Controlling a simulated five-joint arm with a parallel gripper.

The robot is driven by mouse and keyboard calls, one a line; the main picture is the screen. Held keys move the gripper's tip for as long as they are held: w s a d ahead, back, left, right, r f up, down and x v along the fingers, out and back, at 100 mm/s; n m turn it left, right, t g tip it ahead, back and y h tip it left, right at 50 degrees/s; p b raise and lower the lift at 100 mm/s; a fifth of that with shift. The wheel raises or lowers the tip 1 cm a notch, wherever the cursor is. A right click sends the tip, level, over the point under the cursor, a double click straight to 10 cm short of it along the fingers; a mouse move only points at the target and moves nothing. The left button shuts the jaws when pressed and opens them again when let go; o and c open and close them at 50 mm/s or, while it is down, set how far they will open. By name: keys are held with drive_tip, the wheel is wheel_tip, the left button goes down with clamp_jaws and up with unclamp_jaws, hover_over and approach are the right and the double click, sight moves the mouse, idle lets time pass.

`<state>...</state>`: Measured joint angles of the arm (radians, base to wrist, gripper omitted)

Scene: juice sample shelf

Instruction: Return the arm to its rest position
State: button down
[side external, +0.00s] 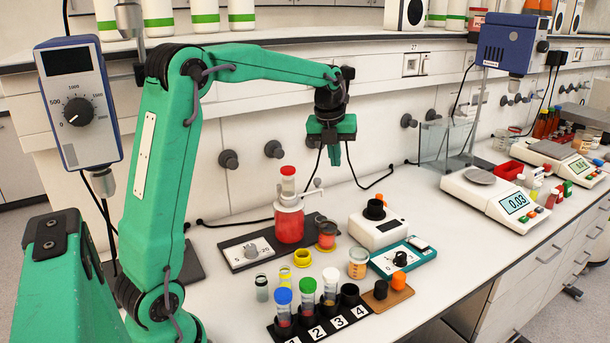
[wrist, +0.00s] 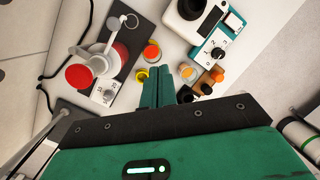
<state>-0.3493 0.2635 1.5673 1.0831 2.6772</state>
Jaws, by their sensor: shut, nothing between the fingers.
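My green gripper (side external: 335,158) hangs in the air above the white bench (side external: 420,225), pointing down. Its fingers are together with nothing between them. In the wrist view the shut fingers (wrist: 157,88) point toward the bench items. My arm reaches from the left and bends at a high elbow. The gripper is apart from everything on the bench, above and to the right of the red-filled bottle (side external: 290,222).
A black numbered rack (side external: 318,325) holds tubes with blue, green and white caps. Jars, yellow rings, a white device (side external: 378,228) and a teal-based dial unit (side external: 403,258) stand close together. Scales (side external: 495,195) stand right. Bare bench lies between.

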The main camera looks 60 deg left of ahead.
drive_tip(key=shift+d+r, duration=0.1)
drive_tip(key=s+d+r+n+t, duration=0.2)
drive_tip(key=s+d+r+n, duration=0.2)
drive_tip(key=s+d+n, duration=0.7)
drive_tip(key=s+d+f+n, duration=0.2)
drive_tip(key=s+d+n, duration=0.1)
drive_tip(key=s+n, duration=0.3)
drive_tip(key=s+d+f+n+t, duration=0.1)
drive_tip(key=s+d+f+n, duration=0.1)
drive_tip(key=s+n, duration=0.5)
drive_tip(key=shift+s+d+f+n+h, duration=0.2)
drive_tip(key=shift+d+f+n+h, duration=0.25)
drive_tip(key=shift+n, duration=0.85)
